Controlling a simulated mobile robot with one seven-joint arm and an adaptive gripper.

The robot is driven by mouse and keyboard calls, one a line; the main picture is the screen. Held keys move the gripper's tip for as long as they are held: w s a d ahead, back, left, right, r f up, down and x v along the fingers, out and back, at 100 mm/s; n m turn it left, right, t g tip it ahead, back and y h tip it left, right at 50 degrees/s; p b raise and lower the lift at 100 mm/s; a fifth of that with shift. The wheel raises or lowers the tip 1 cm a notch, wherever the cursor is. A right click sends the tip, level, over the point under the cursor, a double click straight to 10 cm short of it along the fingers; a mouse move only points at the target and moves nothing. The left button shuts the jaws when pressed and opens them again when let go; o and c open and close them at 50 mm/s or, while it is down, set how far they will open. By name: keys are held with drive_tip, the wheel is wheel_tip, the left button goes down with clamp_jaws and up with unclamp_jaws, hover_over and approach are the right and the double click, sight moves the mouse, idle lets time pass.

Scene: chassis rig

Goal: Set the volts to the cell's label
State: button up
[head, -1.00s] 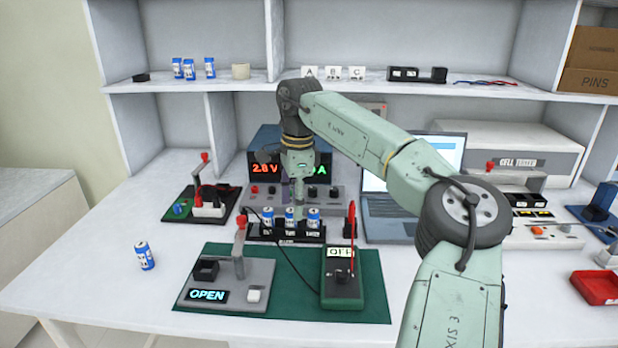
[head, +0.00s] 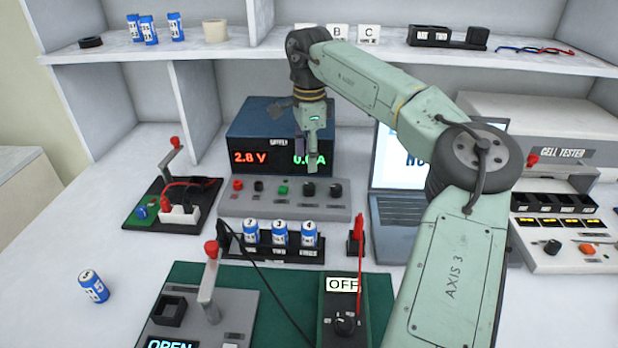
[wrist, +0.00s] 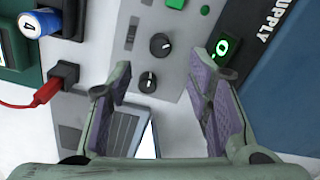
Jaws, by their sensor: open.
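The blue power supply (head: 262,125) shows 2.8 V in red, and a green current reading partly hidden by my gripper. Its grey control panel (head: 265,203) in front carries two dark knobs, the left (head: 308,189) and the right (head: 336,190); both also show in the wrist view (wrist: 161,46) (wrist: 148,82). My gripper (head: 312,165) is open and empty, pointing down above the panel near the knobs. In the wrist view, the knobs lie between and beyond its purple-padded fingers (wrist: 160,88). Blue cells (head: 280,234) stand in a black rack.
A meter (head: 345,320) reading OFF and a switch fixture (head: 205,312) reading OPEN sit on the green mat (head: 190,270). A laptop (head: 400,215) stands right of the panel. A red lead (head: 360,250) rises from the meter. The left table front is mostly clear.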

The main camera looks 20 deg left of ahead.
sight(308, 185)
wheel_tip(308, 185, down, 9)
drive_tip(key=shift+r+p, duration=0.2)
drive_tip(key=shift+p, duration=0.4)
drive_tip(key=shift+c, duration=0.5)
clamp_jaws()
